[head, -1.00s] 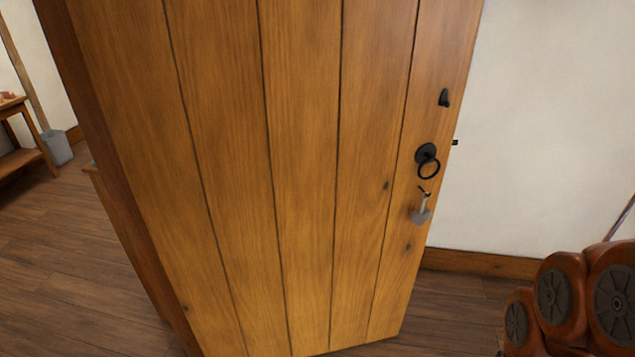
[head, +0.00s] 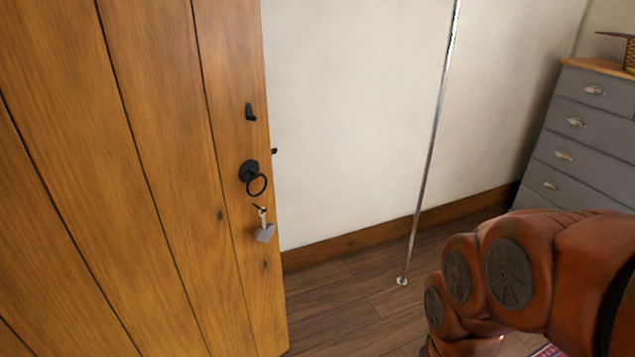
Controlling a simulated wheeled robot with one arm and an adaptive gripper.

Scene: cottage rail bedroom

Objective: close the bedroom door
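The bedroom door (head: 160,190) is a plank door of orange-brown wood that fills the left of the head view. It stands open, with its free edge facing the room and a white wall beyond it. Near that edge are a small black latch piece (head: 250,112), a black ring handle (head: 256,180) and a key with a grey tag (head: 264,232) below it. My orange arm links show at the lower right, apart from the door. My gripper is not in the view. The hinge side of the door is out of the picture.
A grey chest of drawers (head: 575,150) stands at the right against the wall. A thin upright pole (head: 428,165) stands on the wooden floor (head: 345,310) between door and chest. The floor beside the door's edge is clear. A patterned rug corner (head: 548,350) shows at the bottom.

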